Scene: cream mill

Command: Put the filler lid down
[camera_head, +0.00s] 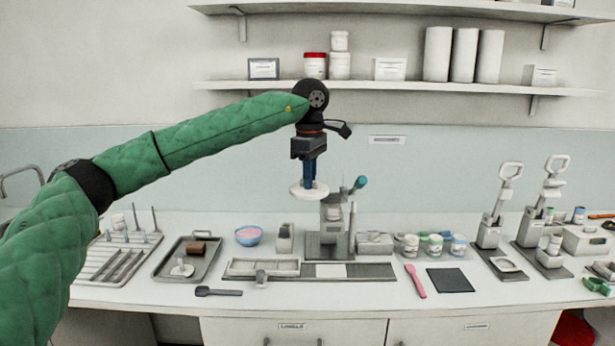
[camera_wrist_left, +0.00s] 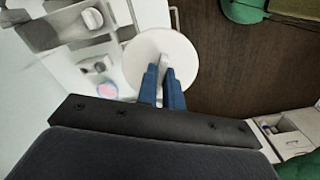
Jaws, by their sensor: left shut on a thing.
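The filler lid (camera_head: 309,191) is a white round disc with a small upright handle. My left gripper (camera_head: 309,182) has its blue fingers shut on the handle and holds the lid in the air above the counter, close to the filler machine (camera_head: 334,222). In the left wrist view the lid (camera_wrist_left: 185,62) is a pale disc just beyond the blue fingertips (camera_wrist_left: 165,72) of my left gripper, which hide part of its handle. My right gripper is in neither view.
A dark spatula (camera_head: 218,291), several jars, a pink spatula (camera_head: 415,281) and a dark mat (camera_head: 450,280) also lie there.

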